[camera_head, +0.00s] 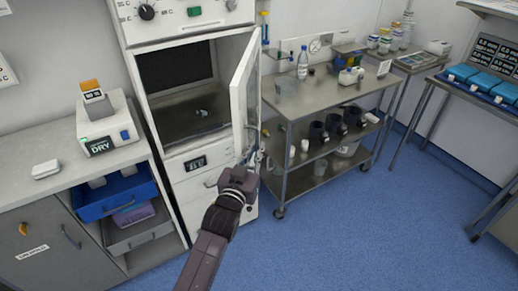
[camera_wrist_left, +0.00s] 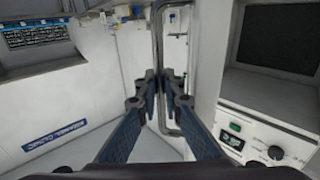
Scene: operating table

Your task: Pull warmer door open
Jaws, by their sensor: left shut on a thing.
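The white warmer cabinet (camera_head: 186,140) stands at the centre left with its upper chamber (camera_head: 190,95) exposed. Its door (camera_head: 246,88) is swung out on the right side and stands well away from the opening. My left gripper (camera_head: 250,160) is at the lower part of the door's free edge. In the left wrist view the gripper's fingers (camera_wrist_left: 164,90) are closed on the vertical metal door handle (camera_wrist_left: 155,45). In the head view the gripper largely hides the grip point. My right gripper is not in view.
A metal cart (camera_head: 310,100) with bottles and dark cups stands close behind the door on the right. A counter (camera_head: 40,180) with a dryer box (camera_head: 108,125) and an open blue drawer (camera_head: 115,195) is on the left. Blue floor (camera_head: 370,230) is clear at the right front.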

